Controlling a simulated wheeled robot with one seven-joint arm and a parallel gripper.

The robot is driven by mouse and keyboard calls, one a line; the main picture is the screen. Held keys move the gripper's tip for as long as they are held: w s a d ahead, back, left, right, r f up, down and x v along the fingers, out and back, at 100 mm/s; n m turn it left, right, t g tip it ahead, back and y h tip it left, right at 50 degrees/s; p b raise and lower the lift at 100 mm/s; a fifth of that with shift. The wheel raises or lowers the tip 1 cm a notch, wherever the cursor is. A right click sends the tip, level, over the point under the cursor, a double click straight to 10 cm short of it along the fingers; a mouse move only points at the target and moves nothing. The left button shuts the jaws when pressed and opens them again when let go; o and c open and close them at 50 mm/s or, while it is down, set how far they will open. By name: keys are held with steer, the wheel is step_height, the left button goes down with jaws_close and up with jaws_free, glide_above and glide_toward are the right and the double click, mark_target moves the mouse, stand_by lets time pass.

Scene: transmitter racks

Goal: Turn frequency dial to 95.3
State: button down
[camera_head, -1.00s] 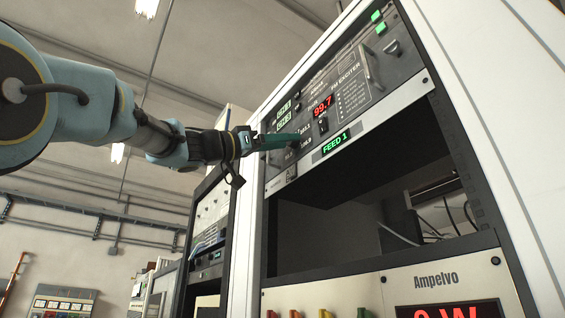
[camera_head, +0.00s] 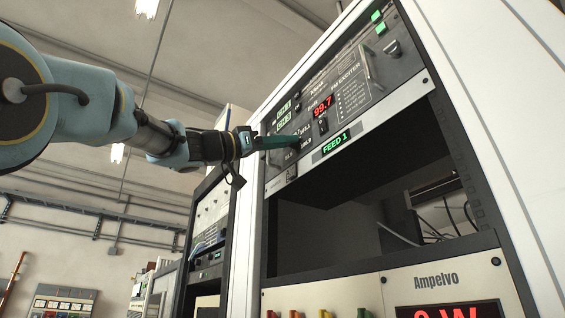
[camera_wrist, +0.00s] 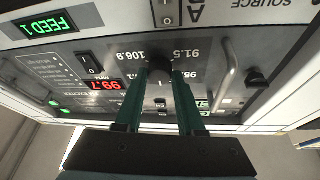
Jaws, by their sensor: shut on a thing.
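The frequency dial (camera_wrist: 160,72) is a dark round knob on the FM exciter panel, with printed figures such as 91.5 and 106.9 around it in the wrist view. My gripper (camera_wrist: 160,80) has its two green fingers on either side of the dial, shut on it. In the head view my gripper (camera_head: 294,143) reaches the panel from the left and its fingers hide most of the dial. The red frequency display (camera_head: 323,106) reads 99.7, and it also shows upside down in the wrist view (camera_wrist: 106,86).
A green FEED 1 display (camera_head: 336,143) sits below the dial. A small switch (camera_head: 323,125) and a panel handle (camera_head: 372,70) are to its right. Below the exciter is an open rack bay, then the Ampelvo unit (camera_head: 437,282).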

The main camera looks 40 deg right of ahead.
steer(key=shift+s+f+b, duration=0.1)
steer(key=shift+b, duration=0.35)
steer(key=shift+s+r+n+t+y+b, duration=0.15)
steer(key=shift+n+t+b, duration=0.3)
steer(key=shift+n+t, duration=1.75)
steer(key=shift+s+n+t+y+b, duration=0.1)
steer(key=shift+n+t+b, duration=0.55)
steer(key=shift+n, duration=2.9)
steer(key=shift+s+r+n+t+y+b, duration=0.15)
steer(key=shift+n+t+b, duration=0.15)
steer(key=shift+n+t, duration=1.95)
steer(key=shift+f+n+g, duration=0.15)
steer(key=shift+n+g, duration=0.45)
steer(key=shift+n, duration=0.2)
steer(key=c, duration=0.5)
jaws_free()
